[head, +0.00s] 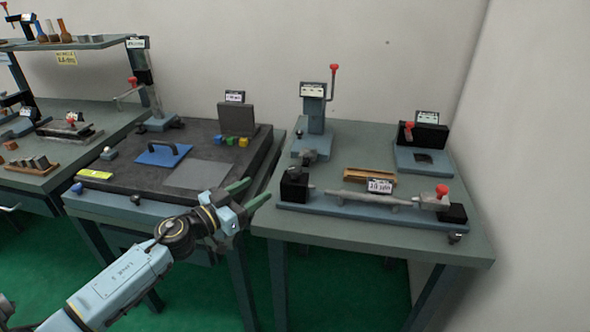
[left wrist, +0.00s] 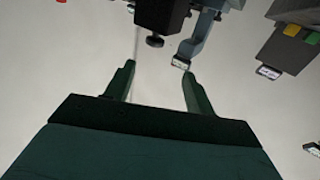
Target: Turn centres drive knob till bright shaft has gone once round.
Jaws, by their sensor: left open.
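The centres (head: 330,214) are a long blue-grey base on the right-hand table. A dark block (head: 294,187) stands at its left end, and a black block (head: 456,213) at its right end. The bright shaft (head: 365,200) lies level between them. A red knob (head: 442,191) shows at the right end; a small dark knob (head: 456,237) is at the front right corner. I cannot tell which is the drive knob. My left gripper (head: 259,191) is open and empty, left of the centres, near the table's left edge. Its open fingers also show in the left wrist view (left wrist: 158,70). My right gripper is not in view.
Behind the centres stand a press-like post with a red-tipped lever (head: 314,112) and a black-backed fixture (head: 425,145). A brown bar (head: 369,176) and a label plate (head: 380,186) are close behind the shaft. Another table (head: 130,190) stands left; a wall closes the right side.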

